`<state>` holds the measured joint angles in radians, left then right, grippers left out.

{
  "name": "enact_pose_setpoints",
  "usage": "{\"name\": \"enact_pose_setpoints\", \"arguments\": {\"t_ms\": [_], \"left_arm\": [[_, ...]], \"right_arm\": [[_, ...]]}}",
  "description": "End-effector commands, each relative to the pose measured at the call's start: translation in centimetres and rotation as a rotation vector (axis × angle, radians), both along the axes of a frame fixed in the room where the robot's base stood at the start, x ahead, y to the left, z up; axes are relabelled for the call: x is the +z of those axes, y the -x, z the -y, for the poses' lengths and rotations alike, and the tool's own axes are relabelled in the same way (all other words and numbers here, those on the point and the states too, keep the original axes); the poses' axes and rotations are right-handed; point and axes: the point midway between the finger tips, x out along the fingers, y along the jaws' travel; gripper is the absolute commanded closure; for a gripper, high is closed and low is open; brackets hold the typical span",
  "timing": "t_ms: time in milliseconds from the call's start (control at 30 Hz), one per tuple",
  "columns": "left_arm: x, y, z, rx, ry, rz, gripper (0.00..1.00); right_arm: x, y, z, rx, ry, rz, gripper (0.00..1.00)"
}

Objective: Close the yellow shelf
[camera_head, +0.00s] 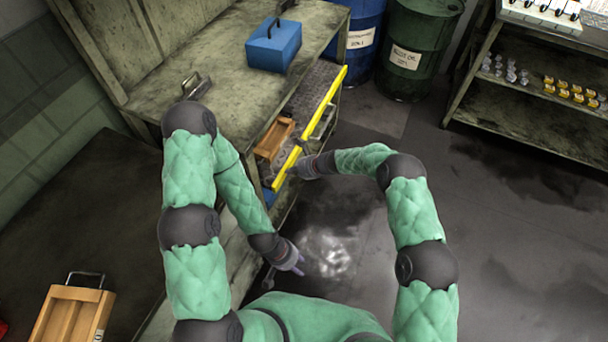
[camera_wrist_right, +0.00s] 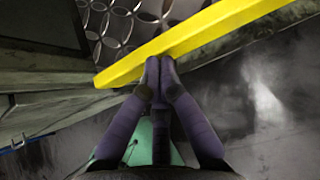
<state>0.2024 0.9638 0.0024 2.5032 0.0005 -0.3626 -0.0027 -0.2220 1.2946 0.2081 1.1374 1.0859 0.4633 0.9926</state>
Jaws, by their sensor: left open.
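The yellow shelf (camera_head: 318,118) is a drawer with a yellow front edge, standing partly pulled out from under the workbench. Its yellow edge (camera_wrist_right: 190,38) and patterned metal floor show in the right wrist view. My right gripper (camera_head: 294,170) is at the near end of the yellow edge. In the right wrist view the fingers (camera_wrist_right: 153,70) are together, with their tips at the outer side of the edge; whether they touch it is hard to tell. My left gripper (camera_head: 298,266) is open and empty, low beside the bench and apart from the shelf.
A wooden box (camera_head: 275,138) sits in the drawer. A blue toolbox (camera_head: 273,45) stands on the workbench (camera_head: 215,70). Blue (camera_head: 362,28) and green (camera_head: 418,45) drums stand behind the drawer's far end. The floor (camera_head: 500,240) to the right is clear.

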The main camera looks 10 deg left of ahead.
Motion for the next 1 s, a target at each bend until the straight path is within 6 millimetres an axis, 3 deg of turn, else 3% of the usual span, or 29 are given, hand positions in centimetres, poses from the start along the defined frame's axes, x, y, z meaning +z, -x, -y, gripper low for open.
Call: {"name": "enact_pose_setpoints", "arguments": {"t_ms": [200, 433, 800, 1000], "left_arm": [[-0.5, 0.0, 0.0, 0.000, 0.000, 0.000, 0.58], [-0.5, 0.0, 0.0, 0.000, 0.000, 0.000, 0.58], [-0.5, 0.0, 0.0, 0.000, 0.000, 0.000, 0.58], [-0.4, 0.0, 0.0, 0.000, 0.000, 0.000, 0.58]], "right_arm": [[-0.2, 0.2, -2.0, 0.004, 0.002, -0.002, 1.00], [-0.1, 0.1, -2.5, 0.003, 0.002, -0.002, 1.00], [0.0, 0.0, -2.4, 0.001, 0.000, -0.001, 1.00], [0.0, -0.3, -0.4, -0.001, 0.001, -0.002, 1.00]]}}
